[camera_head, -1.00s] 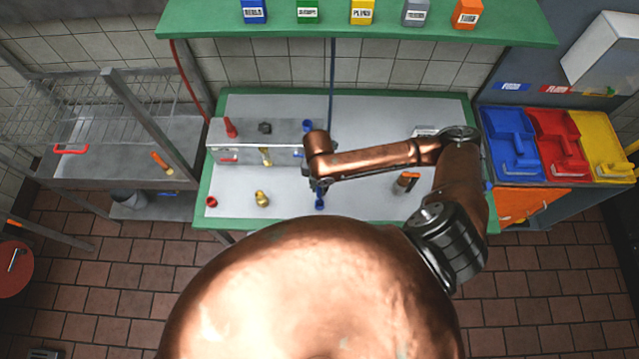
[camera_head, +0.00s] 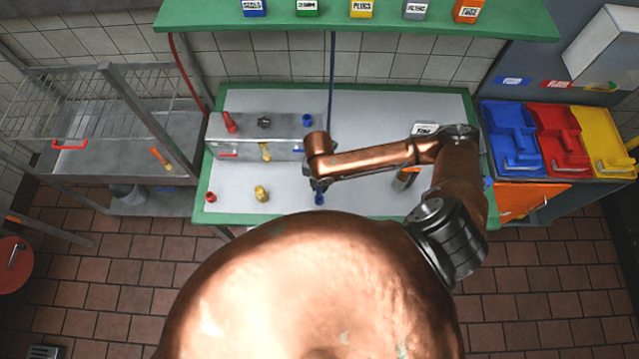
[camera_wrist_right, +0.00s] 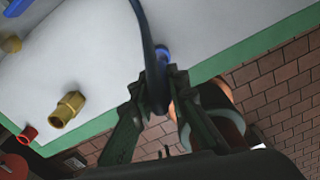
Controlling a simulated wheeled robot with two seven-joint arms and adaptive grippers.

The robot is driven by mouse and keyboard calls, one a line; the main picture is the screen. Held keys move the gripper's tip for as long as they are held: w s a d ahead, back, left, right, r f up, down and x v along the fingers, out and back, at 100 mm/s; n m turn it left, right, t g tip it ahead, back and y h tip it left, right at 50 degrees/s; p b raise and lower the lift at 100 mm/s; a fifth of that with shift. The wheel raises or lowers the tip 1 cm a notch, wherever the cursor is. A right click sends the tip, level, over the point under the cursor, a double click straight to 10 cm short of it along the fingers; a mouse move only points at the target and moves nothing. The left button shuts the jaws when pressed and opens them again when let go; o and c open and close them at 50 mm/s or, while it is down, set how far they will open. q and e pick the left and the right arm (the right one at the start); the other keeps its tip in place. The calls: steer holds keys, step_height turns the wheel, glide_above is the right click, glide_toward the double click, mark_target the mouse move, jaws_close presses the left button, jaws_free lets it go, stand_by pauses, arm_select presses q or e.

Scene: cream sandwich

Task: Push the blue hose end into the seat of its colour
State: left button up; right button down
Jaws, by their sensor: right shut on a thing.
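My right gripper (camera_head: 318,188) is low over the front part of the bench. My left gripper is out of view.
A metal box (camera_head: 282,136) behind the gripper has red (camera_head: 230,122), dark and blue (camera_head: 307,119) parts on top. A black-and-orange object (camera_head: 405,178) stands to the right. A green shelf (camera_head: 400,22) with labelled boxes hangs above. The bench between the front fittings is clear.

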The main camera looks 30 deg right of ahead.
mark_target(319, 194)
steer(key=shift+f+b, duration=0.5)
steer(key=shift+f, duration=0.9)
steer(key=shift+r, duration=0.1)
steer(key=shift+p, duration=0.45)
steer(key=shift+p, duration=0.55)
stand_by(0.4)
steer(key=shift+p, duration=0.3)
steer(key=shift+f+b, duration=0.85)
steer(key=shift+f, duration=1.25)
steer(key=c, duration=1.8)
jaws_free()
